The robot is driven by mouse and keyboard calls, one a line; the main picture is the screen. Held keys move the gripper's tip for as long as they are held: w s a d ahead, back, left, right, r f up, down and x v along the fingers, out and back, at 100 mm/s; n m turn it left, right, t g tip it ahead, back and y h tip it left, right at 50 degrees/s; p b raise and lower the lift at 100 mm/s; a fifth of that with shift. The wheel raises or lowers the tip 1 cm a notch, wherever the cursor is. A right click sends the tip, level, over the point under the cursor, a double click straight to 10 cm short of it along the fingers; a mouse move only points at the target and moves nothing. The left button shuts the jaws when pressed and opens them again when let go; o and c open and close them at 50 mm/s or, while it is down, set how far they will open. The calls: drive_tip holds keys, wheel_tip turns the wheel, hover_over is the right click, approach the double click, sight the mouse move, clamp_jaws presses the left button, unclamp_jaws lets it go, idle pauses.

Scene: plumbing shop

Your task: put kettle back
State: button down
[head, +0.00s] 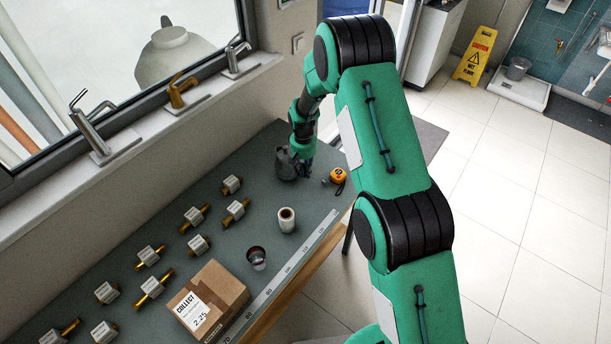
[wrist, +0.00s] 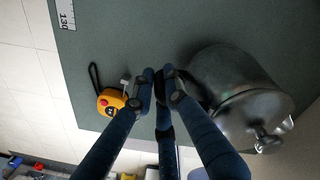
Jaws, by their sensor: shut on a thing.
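The dark grey kettle (head: 286,164) is at the far end of the grey-green worktop, by the window wall. In the wrist view the kettle (wrist: 240,92) fills the right side, with its lid and knob towards the lower right. My gripper (head: 305,167) is at the kettle's right side. In the wrist view the blue fingers of my gripper (wrist: 164,88) are close together on the dark handle at the kettle's left. The fingers hide most of the handle. I cannot tell whether the kettle's base touches the worktop.
A yellow tape measure (head: 337,176) lies close to the right of my gripper. A white roll (head: 286,219), a cup (head: 257,258), a cardboard box (head: 208,301) and several tagged brass fittings stand nearer. A ruler (head: 285,279) runs along the worktop's edge. Taps line the windowsill.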

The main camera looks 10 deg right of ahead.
drive_tip(key=shift+f, duration=1.3)
drive_tip(key=shift+f, duration=0.1)
drive_tip(key=c, duration=1.7)
unclamp_jaws()
drive_tip(key=shift+c, duration=0.2)
drive_tip(key=r, duration=1.1)
drive_tip(key=shift+w+a+r+b, duration=0.1)
drive_tip(key=shift+a+r+b, duration=0.15)
drive_tip(key=shift+r+b, duration=0.15)
drive_tip(key=shift+r, duration=0.2)
